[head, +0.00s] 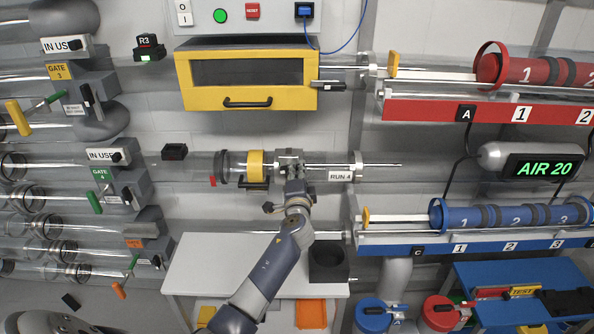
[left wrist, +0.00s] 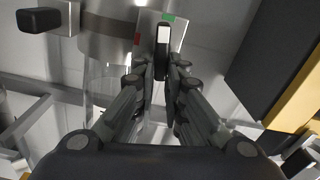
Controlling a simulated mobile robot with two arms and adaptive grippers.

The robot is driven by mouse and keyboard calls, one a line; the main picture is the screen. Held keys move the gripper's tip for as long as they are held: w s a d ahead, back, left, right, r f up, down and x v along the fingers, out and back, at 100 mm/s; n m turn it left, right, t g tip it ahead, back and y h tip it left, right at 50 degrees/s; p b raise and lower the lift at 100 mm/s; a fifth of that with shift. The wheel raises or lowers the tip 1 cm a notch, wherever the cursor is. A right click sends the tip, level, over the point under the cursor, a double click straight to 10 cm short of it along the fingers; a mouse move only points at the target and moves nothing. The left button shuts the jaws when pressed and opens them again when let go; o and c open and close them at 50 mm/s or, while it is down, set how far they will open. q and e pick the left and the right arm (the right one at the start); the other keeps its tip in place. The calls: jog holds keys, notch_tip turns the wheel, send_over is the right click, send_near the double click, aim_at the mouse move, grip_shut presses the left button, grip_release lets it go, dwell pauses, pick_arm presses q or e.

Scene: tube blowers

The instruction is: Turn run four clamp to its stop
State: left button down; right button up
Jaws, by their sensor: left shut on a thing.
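The run four tube (head: 320,158) runs level across the middle of the head view, with a RUN 4 label (head: 340,176). My left gripper (head: 289,160) reaches up to it from below, just left of the label. In the left wrist view my left gripper (left wrist: 162,65) is shut on a narrow dark clamp handle (left wrist: 163,38) with a white face. A pale plate behind the handle carries a green mark (left wrist: 168,17) and a red mark (left wrist: 137,38). The fingers hide the clamp in the head view. My right gripper is not in view.
A yellow-framed box (head: 248,103) hangs above the tube. A red rack (head: 440,111) and a blue rack (head: 385,239) stand to the right. A white table (head: 215,280) with a dark square holder (head: 328,262) is below. Several gate tubes fill the left side.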

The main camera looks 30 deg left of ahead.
pick_arm(q)
jog(key=shift+f+m, duration=0.3)
jog(key=shift+m, duration=0.8)
jog(key=c, duration=1.7)
grip_release()
jog(key=shift+o, duration=0.2)
jog(key=v, duration=1.2)
jog(key=shift+f, duration=0.1)
